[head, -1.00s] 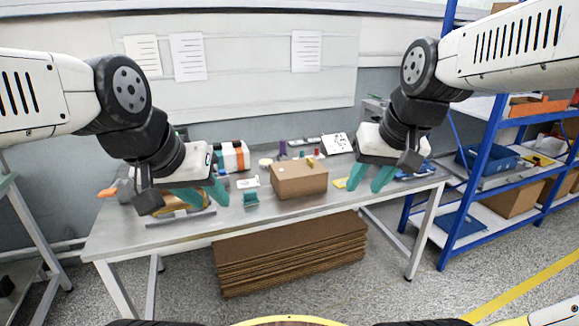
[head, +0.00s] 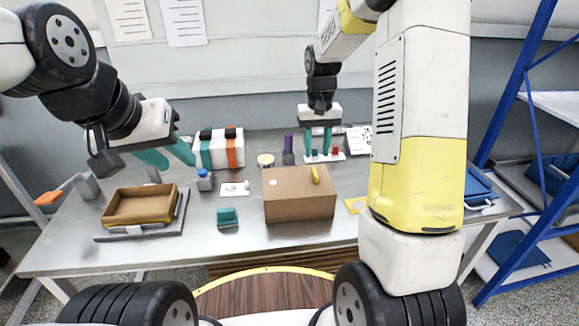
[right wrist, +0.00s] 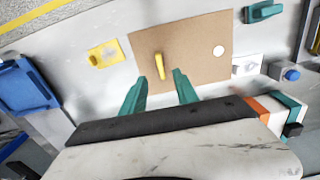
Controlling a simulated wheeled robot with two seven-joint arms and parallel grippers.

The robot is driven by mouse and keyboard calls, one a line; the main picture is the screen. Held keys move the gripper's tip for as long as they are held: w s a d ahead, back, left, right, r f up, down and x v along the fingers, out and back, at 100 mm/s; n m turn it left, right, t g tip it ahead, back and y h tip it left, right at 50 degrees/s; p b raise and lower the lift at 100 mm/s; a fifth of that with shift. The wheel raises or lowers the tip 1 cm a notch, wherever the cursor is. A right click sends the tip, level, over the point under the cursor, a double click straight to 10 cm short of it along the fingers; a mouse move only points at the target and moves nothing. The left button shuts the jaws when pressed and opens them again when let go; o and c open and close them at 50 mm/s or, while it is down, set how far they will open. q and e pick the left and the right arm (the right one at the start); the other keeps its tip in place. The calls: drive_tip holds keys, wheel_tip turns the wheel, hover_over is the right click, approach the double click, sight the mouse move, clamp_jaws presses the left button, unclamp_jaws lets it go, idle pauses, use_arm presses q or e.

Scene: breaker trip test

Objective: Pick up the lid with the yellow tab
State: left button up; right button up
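A brown box (head: 299,208) stands on the table. Its flat brown top, the lid (head: 290,182), carries an upright yellow tab (head: 315,174) and a white round spot. In the right wrist view the lid (right wrist: 197,75) and the yellow tab (right wrist: 160,66) lie just beyond my fingertips. My right gripper (head: 321,153) is open and empty, pointing down behind the box in the head view. In the right wrist view its teal fingers (right wrist: 157,75) are spread, apart from the tab. My left gripper (head: 170,158) is open and empty above the table's left rear.
A brown tray (head: 140,205) sits at the left. A teal block (head: 228,217), a blue-capped item (head: 204,180) and a white-orange case (head: 219,149) stand left of the box. A small yellow piece (head: 354,205) lies right of it. The front table strip is clear.

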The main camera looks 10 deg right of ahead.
sight(315, 171)
drive_tip(key=f, duration=0.7)
drive_tip(key=shift+w+f, duration=0.2)
drive_tip(key=shift+f, duration=0.15)
clamp_jaws()
idle(1.1)
